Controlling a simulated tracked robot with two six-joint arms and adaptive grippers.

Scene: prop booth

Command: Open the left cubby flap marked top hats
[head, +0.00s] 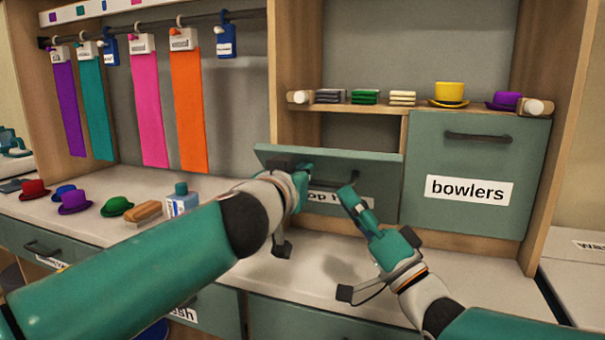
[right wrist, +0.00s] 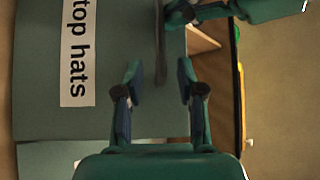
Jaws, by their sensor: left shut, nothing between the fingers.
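The left cubby flap (head: 375,180), grey-green and marked "top hats" (right wrist: 78,55), leans outward at its top, with a dark gap above it. Its dark handle (right wrist: 160,45) runs near the top edge. My left gripper (head: 302,172) is shut at the left part of the handle and hides part of the label in the head view; its tip also shows in the right wrist view (right wrist: 190,12). My right gripper (head: 350,195) is open in front of the flap's right half. In its wrist view the handle's end shows between the spread fingers (right wrist: 160,78); contact is unclear.
The right flap marked "bowlers" (head: 480,170) is shut. The shelf (head: 375,107) above holds small hats and folded stacks. Hats, a brush (head: 144,211) and a bottle (head: 182,202) stand on the counter to the left. Coloured strips (head: 188,110) hang from a rail behind.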

